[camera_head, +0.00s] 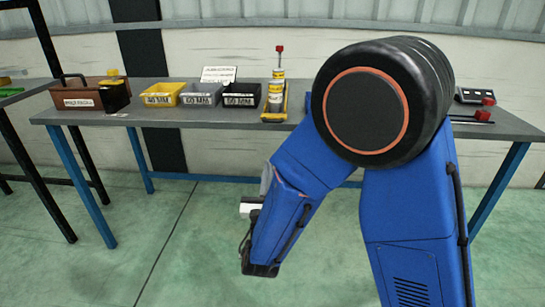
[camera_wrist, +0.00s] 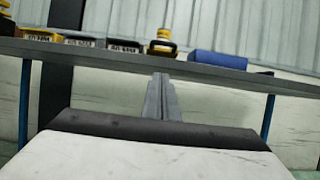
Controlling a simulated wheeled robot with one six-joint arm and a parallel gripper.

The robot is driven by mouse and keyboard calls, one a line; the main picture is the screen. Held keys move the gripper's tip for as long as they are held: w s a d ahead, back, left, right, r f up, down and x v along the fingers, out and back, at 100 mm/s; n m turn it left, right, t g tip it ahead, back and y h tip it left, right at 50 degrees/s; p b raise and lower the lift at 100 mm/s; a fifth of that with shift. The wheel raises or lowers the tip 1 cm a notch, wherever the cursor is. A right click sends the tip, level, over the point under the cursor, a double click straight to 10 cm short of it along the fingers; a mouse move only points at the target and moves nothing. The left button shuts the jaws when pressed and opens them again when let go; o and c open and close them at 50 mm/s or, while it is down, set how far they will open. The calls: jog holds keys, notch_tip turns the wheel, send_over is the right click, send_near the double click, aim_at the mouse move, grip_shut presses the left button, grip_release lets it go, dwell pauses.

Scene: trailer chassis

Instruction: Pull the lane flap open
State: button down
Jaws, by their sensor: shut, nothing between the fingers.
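In the wrist view my gripper (camera_wrist: 161,80) has its two grey fingers together, with nothing between them. It points toward the front edge of the workbench and is apart from it. In the head view my blue arm hangs in front of the bench and hides the fingers. A yellow-based holder (camera_head: 275,116) with a stack of yellow-and-silver cylinders (camera_head: 276,89) and a red knob stands on the bench; it also shows in the wrist view (camera_wrist: 161,47). I cannot make out the lane flap for certain in either view.
The grey bench (camera_head: 205,117) carries yellow (camera_head: 162,96), grey (camera_head: 201,96) and black (camera_head: 241,97) labelled bins. A brown tote (camera_head: 80,98) is at left, red-handled items (camera_head: 482,116) at right. A blue object (camera_wrist: 217,59) lies right of the holder. Floor in front is clear.

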jog(key=s+r+x, duration=0.1)
jog(key=r+x, duration=0.1)
jog(key=x, duration=0.9)
jog(key=shift+w+r, duration=0.3)
jog(key=shift+r, duration=0.15)
jog(key=shift+r+g, duration=1)
